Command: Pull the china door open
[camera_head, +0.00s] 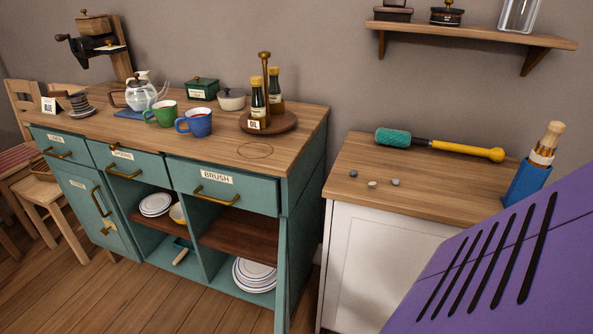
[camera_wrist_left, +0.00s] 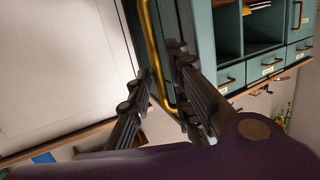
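The teal sideboard (camera_head: 145,190) shows in the head view with its right lower compartment open, and white plates (camera_head: 254,273) are visible inside. What looks like the china door (camera_head: 281,285) stands swung out at the right, seen almost edge-on. In the left wrist view a brass bar handle (camera_wrist_left: 152,35) runs along a teal panel. The two dark fingers of my left gripper (camera_wrist_left: 162,75) are apart, with the handle between them. I cannot tell whether they touch it. My left gripper does not show in the head view, and my right gripper is in neither view.
A white cabinet (camera_head: 385,265) stands close to the right of the sideboard, with a narrow gap between. Mugs and bottles stand on the sideboard top. The BRUSH drawer (camera_head: 222,186) is above the open compartment. Chairs (camera_head: 45,180) are at the left. Wooden floor (camera_head: 165,295) is in front.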

